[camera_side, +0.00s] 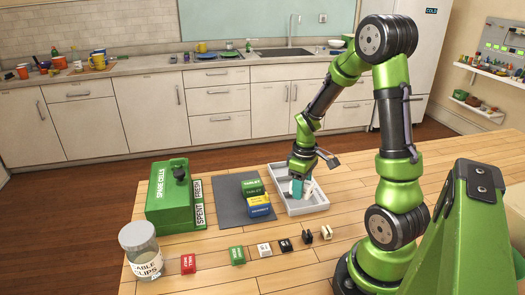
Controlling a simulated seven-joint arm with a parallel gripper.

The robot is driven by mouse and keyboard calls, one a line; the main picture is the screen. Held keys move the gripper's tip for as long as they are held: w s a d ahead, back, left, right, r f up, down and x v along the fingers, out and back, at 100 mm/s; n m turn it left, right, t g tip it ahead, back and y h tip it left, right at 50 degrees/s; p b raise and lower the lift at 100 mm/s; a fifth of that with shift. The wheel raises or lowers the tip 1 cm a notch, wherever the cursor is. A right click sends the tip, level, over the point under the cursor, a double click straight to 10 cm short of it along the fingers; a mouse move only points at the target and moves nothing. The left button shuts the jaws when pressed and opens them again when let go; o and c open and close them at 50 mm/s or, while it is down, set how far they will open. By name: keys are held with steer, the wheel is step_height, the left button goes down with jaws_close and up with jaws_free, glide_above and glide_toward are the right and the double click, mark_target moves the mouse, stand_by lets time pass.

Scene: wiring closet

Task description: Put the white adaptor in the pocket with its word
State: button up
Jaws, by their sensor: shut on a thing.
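My gripper (299,190) points down inside the pale grey tray (318,205), right of the dark mat. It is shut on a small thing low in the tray. White and teal patches show at the fingertips, and I cannot tell which belong to the fingers and which to the held thing. I cannot confirm that it is the white adaptor. A white block (264,249) with dark marks lies on the table in a row of small pieces. The tray's inner pockets and any words on them are too small or hidden to read.
The row also has a red block (188,263), a green block (237,255) and several dark pieces. A clip jar (141,250) stands at the front left. A green SPARE CELLS box (168,200) and a stack of boxes (257,198) on the mat (229,212) stand left of the tray.

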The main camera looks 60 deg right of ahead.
steer(key=shift+f, duration=1.75)
steer(key=shift+f, duration=0.2)
steer(key=o, duration=0.8)
